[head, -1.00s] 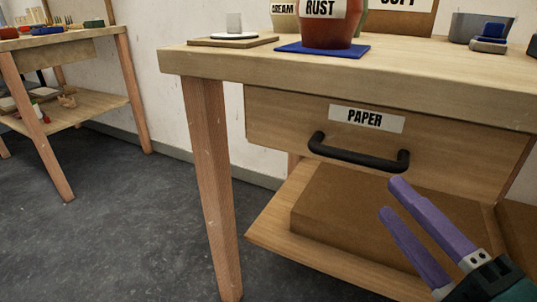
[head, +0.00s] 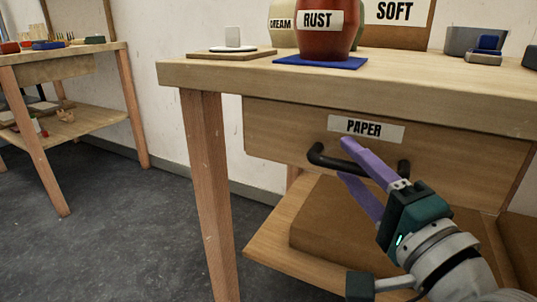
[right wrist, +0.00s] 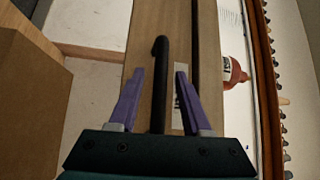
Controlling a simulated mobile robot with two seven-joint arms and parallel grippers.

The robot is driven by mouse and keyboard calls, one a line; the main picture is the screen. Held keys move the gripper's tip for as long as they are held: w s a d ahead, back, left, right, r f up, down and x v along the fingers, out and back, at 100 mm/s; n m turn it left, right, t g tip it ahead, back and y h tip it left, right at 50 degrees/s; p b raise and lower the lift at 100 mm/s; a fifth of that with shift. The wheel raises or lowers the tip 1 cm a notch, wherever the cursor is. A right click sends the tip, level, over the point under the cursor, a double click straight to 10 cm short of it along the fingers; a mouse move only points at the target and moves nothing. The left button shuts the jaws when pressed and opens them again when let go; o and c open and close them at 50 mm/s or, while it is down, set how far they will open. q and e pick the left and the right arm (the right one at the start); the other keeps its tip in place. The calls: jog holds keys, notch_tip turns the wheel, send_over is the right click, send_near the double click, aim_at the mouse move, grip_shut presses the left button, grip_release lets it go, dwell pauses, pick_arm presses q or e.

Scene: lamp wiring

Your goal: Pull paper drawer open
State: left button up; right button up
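The paper drawer (head: 270,137) is a wooden drawer under the table top, with a white label reading PAPER (head: 366,128). It looks closed. Its black bar handle (head: 323,158) runs across the front below the label. My right gripper (head: 342,160) is open, its two purple fingers at the handle, one above and one below it in the head view. In the right wrist view the handle (right wrist: 161,85) runs between the two spread fingers (right wrist: 156,88), with gaps on both sides. Part of the handle is hidden behind the upper finger. My left gripper is not in view.
The table top (head: 230,76) overhangs the drawer. On it stand a rust-red jar (head: 325,42) on a blue mat and a grey bin (head: 464,40). A brown box (head: 310,222) sits on the shelf below the drawer. A table leg (head: 208,190) stands left. The floor there is clear.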

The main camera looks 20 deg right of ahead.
grip_shut()
dwell(1.2)
